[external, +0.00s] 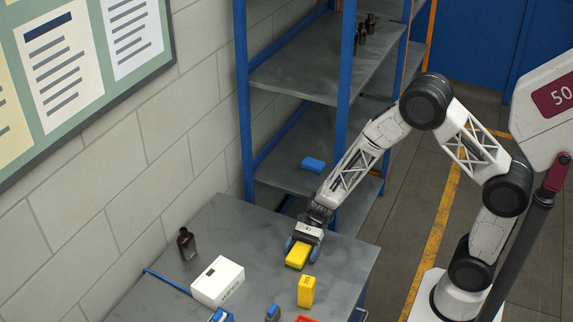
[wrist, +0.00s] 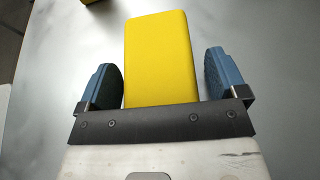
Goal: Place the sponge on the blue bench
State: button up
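A plain yellow block (external: 297,256), which looks like the sponge, lies on the grey top of the blue-framed bench (external: 240,245). In the wrist view the yellow block (wrist: 158,55) lies between the two blue finger pads. My gripper (external: 303,246) is low over the bench, with its fingers on either side of the block. In the wrist view my gripper (wrist: 164,78) looks open, with a narrow gap at the right finger and the left finger very near the block. Contact on the left cannot be told.
A yellow box (external: 306,291) with print stands close in front. A white box (external: 218,283) and a dark bottle (external: 186,243) stand to the left. Blue-posted shelves (external: 300,75) rise behind, holding a blue block (external: 314,164) and dark bottles (external: 362,32).

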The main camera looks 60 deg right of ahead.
jog(key=shift+r, duration=0.2)
jog(key=shift+v, duration=6)
jog(key=shift+f, duration=0.1)
jog(key=s+r+n+t+h, duration=0.2)
jog(key=s+r+n+h, duration=1.1)
jog(key=s+r, duration=1.3)
jog(key=s+n, duration=0.2)
jog(key=n, duration=0.2)
jog(key=shift+s+d+n+t+h, duration=0.25)
jog(key=shift+d+n+t+h, duration=0.05)
jog(key=shift+d+n, duration=0.1)
